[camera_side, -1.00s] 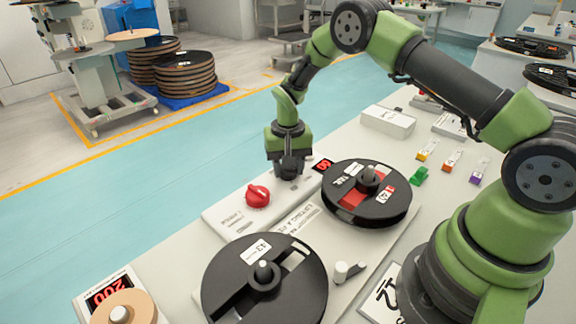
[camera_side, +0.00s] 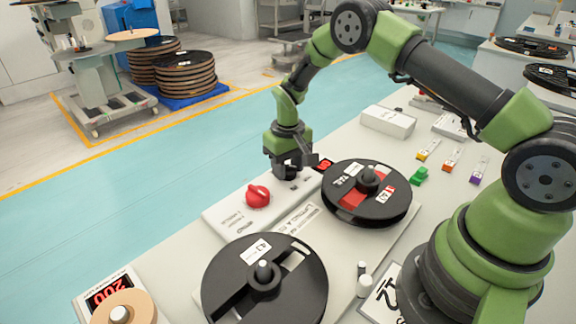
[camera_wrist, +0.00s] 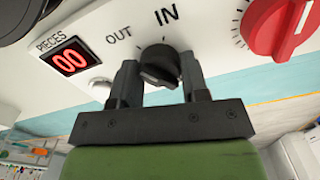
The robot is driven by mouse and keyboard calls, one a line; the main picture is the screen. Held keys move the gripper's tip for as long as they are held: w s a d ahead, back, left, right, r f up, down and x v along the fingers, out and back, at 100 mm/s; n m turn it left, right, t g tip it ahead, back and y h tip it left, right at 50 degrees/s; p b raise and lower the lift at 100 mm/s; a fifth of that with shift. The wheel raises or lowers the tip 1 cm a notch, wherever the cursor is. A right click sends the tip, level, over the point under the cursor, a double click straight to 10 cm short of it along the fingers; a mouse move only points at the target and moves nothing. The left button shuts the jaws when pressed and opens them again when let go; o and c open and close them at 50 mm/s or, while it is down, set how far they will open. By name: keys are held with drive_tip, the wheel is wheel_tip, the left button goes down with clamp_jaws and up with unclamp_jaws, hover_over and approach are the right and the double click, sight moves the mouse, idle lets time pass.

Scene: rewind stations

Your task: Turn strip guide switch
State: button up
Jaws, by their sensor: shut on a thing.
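The strip guide switch is a black knob (camera_wrist: 160,66) on the white panel, with the labels OUT and IN beside it in the wrist view. My gripper (camera_wrist: 158,82) has a finger on each side of the knob and is shut on it. In the side view my gripper (camera_side: 290,172) is down at the panel's far end and hides the knob. The labels lie beyond the knob, OUT to the left and IN to the right. The knob's exact pointing direction is hard to tell.
A red knob (camera_side: 257,196) sits on the same panel, and also shows in the wrist view (camera_wrist: 280,25). A red PIECES display (camera_wrist: 68,57) reads 00. Two black reels (camera_side: 375,212) (camera_side: 225,290) lie close by, with a white box (camera_side: 388,122) behind.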

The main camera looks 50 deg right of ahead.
sight(288, 166)
drive_tip(key=o, duration=0.9)
wheel_tip(288, 166, up, 10)
drive_tip(key=shift+f, duration=0.1)
